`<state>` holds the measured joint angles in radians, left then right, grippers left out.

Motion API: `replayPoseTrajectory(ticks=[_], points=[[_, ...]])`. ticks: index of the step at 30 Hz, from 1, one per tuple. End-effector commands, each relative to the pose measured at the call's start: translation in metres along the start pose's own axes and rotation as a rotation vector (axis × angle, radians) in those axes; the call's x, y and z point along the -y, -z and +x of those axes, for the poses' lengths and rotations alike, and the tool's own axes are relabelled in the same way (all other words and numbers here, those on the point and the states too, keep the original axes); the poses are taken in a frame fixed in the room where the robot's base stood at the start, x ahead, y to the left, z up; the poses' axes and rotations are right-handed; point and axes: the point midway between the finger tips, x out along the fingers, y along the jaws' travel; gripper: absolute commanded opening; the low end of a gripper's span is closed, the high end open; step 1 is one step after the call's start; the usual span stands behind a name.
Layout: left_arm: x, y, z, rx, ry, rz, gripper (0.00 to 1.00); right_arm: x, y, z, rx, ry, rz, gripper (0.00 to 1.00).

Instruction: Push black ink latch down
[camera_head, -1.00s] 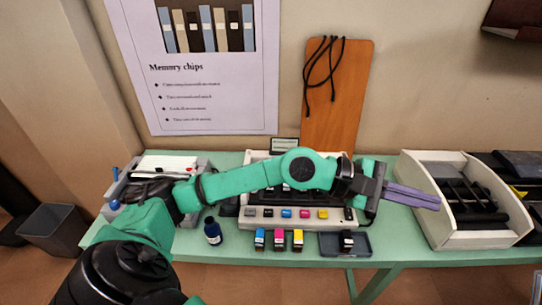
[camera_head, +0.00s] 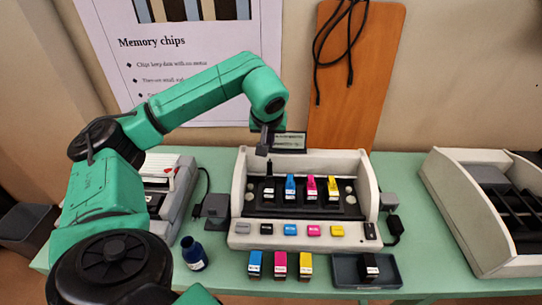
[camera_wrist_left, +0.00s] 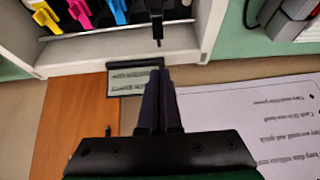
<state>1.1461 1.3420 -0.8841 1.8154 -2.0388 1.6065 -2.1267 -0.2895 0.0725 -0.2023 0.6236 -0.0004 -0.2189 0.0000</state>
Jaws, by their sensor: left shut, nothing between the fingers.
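The printer (camera_head: 240,205) stands open in the middle of the table, with a row of ink cartridges inside. The black ink latch (camera_head: 269,168) is leftmost in the head view and stands up higher than the coloured latches. In the left wrist view the black latch (camera_wrist_left: 157,28) points toward my fingers, with a gap between. My left gripper (camera_head: 263,149) is above the back of the printer, near the small screen, partly hidden by its arm. The wrist view shows its fingers (camera_wrist_left: 160,95) shut and empty. My right gripper is not in view.
Blue (camera_head: 290,184), magenta (camera_head: 311,186) and yellow (camera_head: 333,187) latches sit right of the black one. The small screen (camera_head: 289,142) rises behind. Loose cartridges, an ink bottle (camera_head: 194,254) and a dark tray (camera_head: 345,272) lie in front. An orange board (camera_head: 355,80) leans on the wall.

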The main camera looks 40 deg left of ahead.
Motion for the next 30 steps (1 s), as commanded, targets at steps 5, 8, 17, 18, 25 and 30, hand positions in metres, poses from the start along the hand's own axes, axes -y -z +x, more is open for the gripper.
replayPoseTrajectory(ticks=[5, 8, 17, 18, 25, 30], points=[[0.000, 0.001, -0.002, 0.000, -0.002, 0.000, 0.00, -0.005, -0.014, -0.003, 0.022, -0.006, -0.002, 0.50], [-0.001, 0.001, -0.001, 0.001, -0.002, -0.001, 0.00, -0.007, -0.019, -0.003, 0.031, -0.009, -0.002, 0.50], [0.000, 0.001, 0.035, 0.005, 0.000, -0.001, 0.00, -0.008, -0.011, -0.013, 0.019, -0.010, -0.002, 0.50], [0.000, 0.000, 0.044, 0.006, 0.001, -0.001, 0.00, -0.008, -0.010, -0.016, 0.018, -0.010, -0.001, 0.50], [-0.001, 0.001, 0.087, 0.003, -0.003, 0.000, 0.00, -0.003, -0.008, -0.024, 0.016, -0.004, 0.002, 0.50], [-0.001, 0.000, 0.099, 0.002, -0.002, 0.000, 0.00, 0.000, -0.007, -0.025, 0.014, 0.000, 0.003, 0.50]])
